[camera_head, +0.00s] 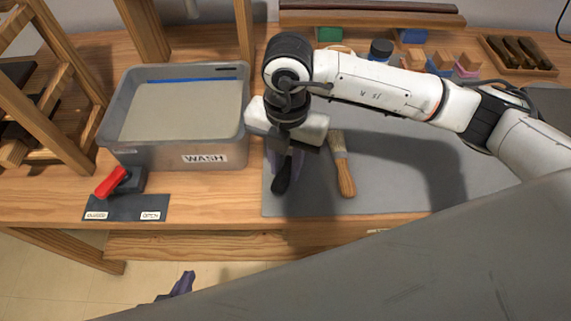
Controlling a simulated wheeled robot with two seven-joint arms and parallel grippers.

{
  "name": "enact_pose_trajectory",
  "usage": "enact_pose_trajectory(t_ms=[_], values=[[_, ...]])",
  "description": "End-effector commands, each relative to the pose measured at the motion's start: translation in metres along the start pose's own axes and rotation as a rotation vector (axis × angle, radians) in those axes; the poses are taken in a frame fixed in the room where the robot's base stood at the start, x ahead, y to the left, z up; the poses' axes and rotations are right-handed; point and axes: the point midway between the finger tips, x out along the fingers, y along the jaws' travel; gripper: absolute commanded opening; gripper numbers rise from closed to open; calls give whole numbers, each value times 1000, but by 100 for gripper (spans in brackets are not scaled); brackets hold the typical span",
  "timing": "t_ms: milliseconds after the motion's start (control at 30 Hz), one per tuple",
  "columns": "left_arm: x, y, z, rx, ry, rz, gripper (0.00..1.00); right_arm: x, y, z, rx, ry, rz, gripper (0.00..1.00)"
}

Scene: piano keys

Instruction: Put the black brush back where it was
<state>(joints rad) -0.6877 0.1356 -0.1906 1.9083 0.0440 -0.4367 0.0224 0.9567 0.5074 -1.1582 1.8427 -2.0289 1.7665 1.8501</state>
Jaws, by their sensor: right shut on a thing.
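The black brush (282,180) is at the left end of the grey mat (400,195), its dark handle end pointing toward the front edge. My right gripper (290,158) reaches down over it from above, purple fingers closed around it; the wrist hides the brush's upper part. I cannot tell whether the brush touches the mat. A second brush (342,170) with a wooden handle lies on the mat just right of the gripper. My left gripper (182,285) shows only as a purple tip low in the picture, in front of the table; its opening is not clear.
A grey bin (215,155) labelled WASH stands just left of the gripper. A red-handled lever (112,182) sits in front of it. A wooden rack (65,80) is at far left; small blocks, a jar (380,50) and a wooden tray (518,55) are at the back.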

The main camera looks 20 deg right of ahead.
Motion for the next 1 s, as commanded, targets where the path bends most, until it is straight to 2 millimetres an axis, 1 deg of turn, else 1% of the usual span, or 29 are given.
enact_pose_trajectory(t_ms=[33,100,367,400,500,767,867,967,1000], values=[[-1,0,-1,0,0,0,0,7,0,0,1,1,-1,2],[-1,0,-1,0,0,0,0,12,0,1,1,0,0,2],[0,0,0,0,1,0,0,14,0,1,0,-1,1,2],[0,0,0,0,1,0,0,14,0,1,0,-1,1,28],[0,0,-1,0,2,0,0,14,0,1,0,0,1,43],[0,0,-1,0,2,0,0,13,0,1,0,0,1,43],[0,0,-2,0,3,0,0,9,1,1,0,-1,3,43],[1,0,-1,0,3,0,0,-2,1,1,-1,-2,5,43],[1,0,0,0,3,0,0,-9,1,1,-1,-3,5,43]])
